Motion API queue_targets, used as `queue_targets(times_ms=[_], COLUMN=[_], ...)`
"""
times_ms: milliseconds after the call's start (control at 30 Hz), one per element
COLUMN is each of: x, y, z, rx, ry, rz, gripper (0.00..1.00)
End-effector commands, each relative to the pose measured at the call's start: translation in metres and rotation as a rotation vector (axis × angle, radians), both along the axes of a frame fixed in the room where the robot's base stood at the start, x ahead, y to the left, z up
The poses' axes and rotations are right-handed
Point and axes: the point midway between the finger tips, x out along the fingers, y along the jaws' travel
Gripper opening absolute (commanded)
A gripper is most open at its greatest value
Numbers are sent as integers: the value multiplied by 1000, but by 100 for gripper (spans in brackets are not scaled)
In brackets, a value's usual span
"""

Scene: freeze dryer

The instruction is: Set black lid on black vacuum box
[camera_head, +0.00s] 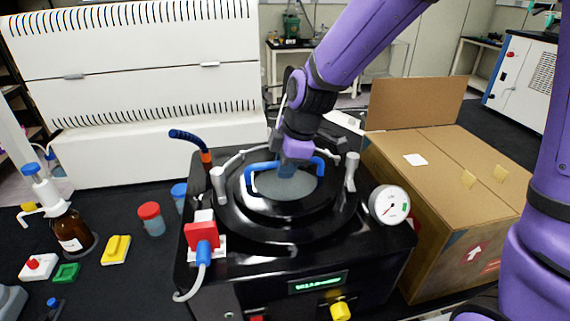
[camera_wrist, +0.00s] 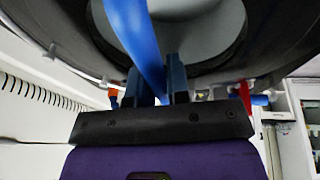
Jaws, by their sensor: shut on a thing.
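The black vacuum box (camera_head: 250,272) stands on the dark bench, with a green display and a yellow knob on its front. The round black lid (camera_head: 288,213), with a pale clear middle and a blue bar handle (camera_head: 262,165), is over the round top of the box. It looks level and roughly centred; I cannot tell whether it touches the box. My gripper (camera_head: 287,171) reaches down from above and is shut on the handle. In the wrist view, my fingers (camera_wrist: 157,85) pinch the blue handle (camera_wrist: 130,30) beside the black lid (camera_wrist: 75,20).
A gauge (camera_head: 389,205) and upright posts surround the box top. A white machine (camera_head: 140,90) stands behind.

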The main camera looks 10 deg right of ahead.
Motion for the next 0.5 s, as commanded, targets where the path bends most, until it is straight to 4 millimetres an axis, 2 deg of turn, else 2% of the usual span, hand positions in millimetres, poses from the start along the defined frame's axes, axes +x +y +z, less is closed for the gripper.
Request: queue_targets(times_ms=[500], x=[0], y=[0], z=[-4], rx=[0], ry=[-1], rz=[0], gripper=[0])
